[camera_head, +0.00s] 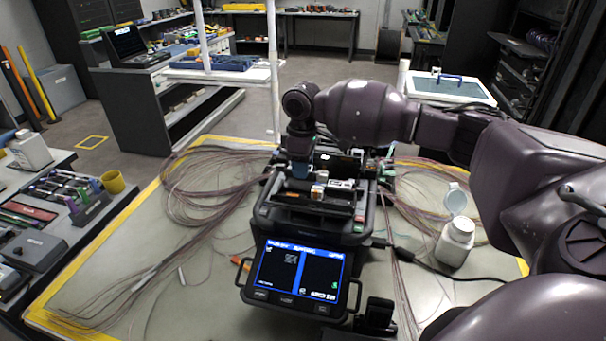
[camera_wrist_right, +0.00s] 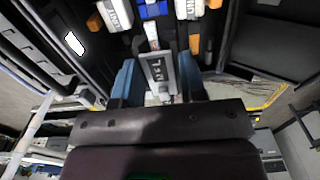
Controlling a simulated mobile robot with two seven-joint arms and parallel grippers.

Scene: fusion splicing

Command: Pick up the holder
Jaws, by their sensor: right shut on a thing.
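The fusion splicer (camera_head: 310,215) stands on the work table with its lid area open and its screen lit. My right gripper (camera_head: 299,172) points down at the left part of the splicer's top. In the right wrist view, my right gripper (camera_wrist_right: 158,82) has its two blue fingers on either side of a grey holder (camera_wrist_right: 159,70) with lettering, and is shut on it. The holder is still among the splicer's parts or just above them; I cannot tell which. In the head view the holder is mostly hidden by the gripper. My left gripper is not in view.
Coiled fibres (camera_head: 205,190) lie left of the splicer and more lie to the right. A white bottle (camera_head: 455,243) with an open cap stands right of it.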

